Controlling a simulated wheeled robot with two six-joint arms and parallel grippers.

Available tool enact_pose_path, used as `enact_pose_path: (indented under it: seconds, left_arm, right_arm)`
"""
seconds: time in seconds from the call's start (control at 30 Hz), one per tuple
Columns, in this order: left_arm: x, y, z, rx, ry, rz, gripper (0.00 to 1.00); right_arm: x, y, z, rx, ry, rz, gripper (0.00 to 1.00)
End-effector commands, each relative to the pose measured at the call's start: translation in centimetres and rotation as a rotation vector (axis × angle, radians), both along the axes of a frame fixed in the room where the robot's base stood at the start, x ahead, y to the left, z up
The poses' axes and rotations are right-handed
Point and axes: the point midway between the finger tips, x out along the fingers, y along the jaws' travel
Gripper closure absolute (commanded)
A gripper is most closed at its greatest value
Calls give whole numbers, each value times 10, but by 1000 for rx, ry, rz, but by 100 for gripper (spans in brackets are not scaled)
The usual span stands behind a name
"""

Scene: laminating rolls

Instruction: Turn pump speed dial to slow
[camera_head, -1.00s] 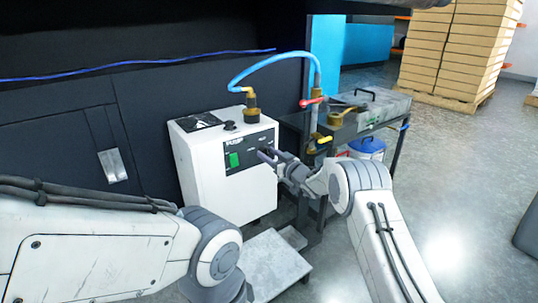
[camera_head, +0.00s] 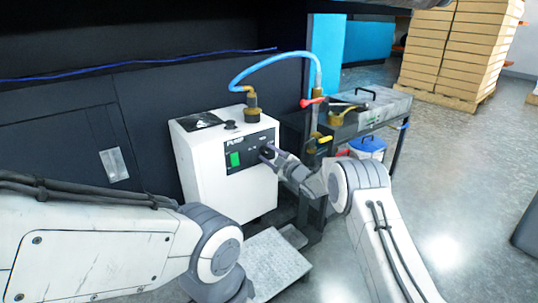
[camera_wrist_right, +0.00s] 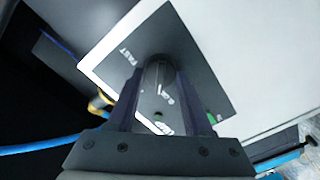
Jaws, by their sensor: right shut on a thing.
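The white pump box (camera_head: 235,190) stands left of my right gripper, with a black control panel (camera_head: 250,147) on its front face. A green switch (camera_head: 235,159) sits on the panel's left part. My right gripper (camera_head: 268,152) is at the panel's right part, shut on the dark speed dial. In the right wrist view the dial (camera_wrist_right: 158,72) is between the two fingers (camera_wrist_right: 158,92), with the word FAST on the panel beside it. Other lettering there is partly hidden. My left arm comes in from the left; its gripper is out of view.
A blue hose (camera_head: 275,60) arcs from the brass fitting (camera_head: 253,108) on the pump top to a pipe with a red-handled valve (camera_head: 312,102). A dark bench (camera_head: 350,125) stands behind my right arm. A metal plate (camera_head: 270,262) lies low in front of the pump.

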Motion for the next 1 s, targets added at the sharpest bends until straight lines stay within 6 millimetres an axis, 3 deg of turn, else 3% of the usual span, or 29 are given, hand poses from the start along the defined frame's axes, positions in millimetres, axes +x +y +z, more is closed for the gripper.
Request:
enact_pose_path:
  seconds: [0.4,1.0]
  left_arm:
    - [0,0,-4,0,0,0,50]
    - [0,0,-4,0,0,0,50]
  right_arm:
    - [0,-1,-2,-169,-121,-2,100]
    - [0,-1,-2,-199,-142,-2,100]
